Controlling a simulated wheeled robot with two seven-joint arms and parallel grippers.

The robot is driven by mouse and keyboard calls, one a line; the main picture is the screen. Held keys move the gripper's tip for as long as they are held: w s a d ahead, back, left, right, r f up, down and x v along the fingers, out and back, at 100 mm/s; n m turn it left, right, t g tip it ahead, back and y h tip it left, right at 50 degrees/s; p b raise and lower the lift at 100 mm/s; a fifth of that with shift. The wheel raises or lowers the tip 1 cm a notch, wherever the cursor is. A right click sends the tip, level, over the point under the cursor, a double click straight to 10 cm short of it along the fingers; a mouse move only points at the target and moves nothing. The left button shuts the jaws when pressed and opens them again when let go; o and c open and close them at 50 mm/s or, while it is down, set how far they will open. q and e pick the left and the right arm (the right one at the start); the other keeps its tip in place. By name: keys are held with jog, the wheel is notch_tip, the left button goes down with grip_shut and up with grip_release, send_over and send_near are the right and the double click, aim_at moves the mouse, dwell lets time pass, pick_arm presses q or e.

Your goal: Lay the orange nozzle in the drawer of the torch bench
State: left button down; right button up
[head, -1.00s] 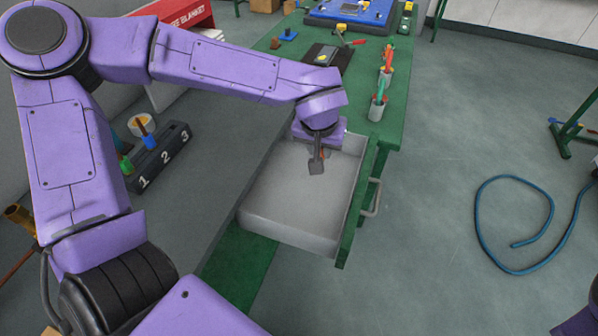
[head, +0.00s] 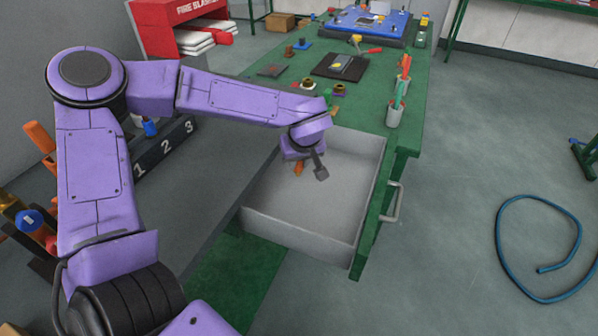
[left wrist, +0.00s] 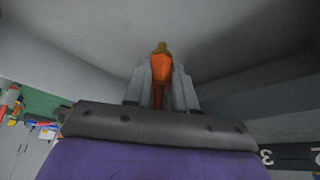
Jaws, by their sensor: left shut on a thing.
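The orange nozzle (left wrist: 161,68) is held between the two fingers of my left gripper (left wrist: 162,85) in the left wrist view. Its tip is brass-coloured. In the head view a small orange part of the nozzle (head: 299,168) shows below my left gripper (head: 303,166), which is over the left back part of the open drawer. The drawer (head: 300,228) is grey inside, pulled out from the green torch bench (head: 395,60), and looks empty. Whether the nozzle touches the drawer floor I cannot tell. My right gripper is not in view.
A rack numbered 1, 2, 3 (head: 163,150) stands left of the drawer, behind my arm. A blue hose (head: 503,245) lies on the floor at right.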

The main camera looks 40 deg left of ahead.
aim_at(299, 170)
pick_arm(q)
jog(key=shift+w+a+f, duration=0.3)
jog(key=shift+w+f, duration=0.25)
jog(key=shift+f, duration=0.2)
notch_tip(299, 170, down, 3)
jog(key=shift+f+b, duration=0.1)
jog(key=shift+b, duration=0.25)
jog(key=c, duration=0.9)
grip_release()
jog(key=shift+f, duration=0.1)
jog(key=p+v, duration=0.1)
jog(key=v, duration=1.1)
jog(key=shift+r+p, duration=0.2)
jog(key=shift+p, duration=0.2)
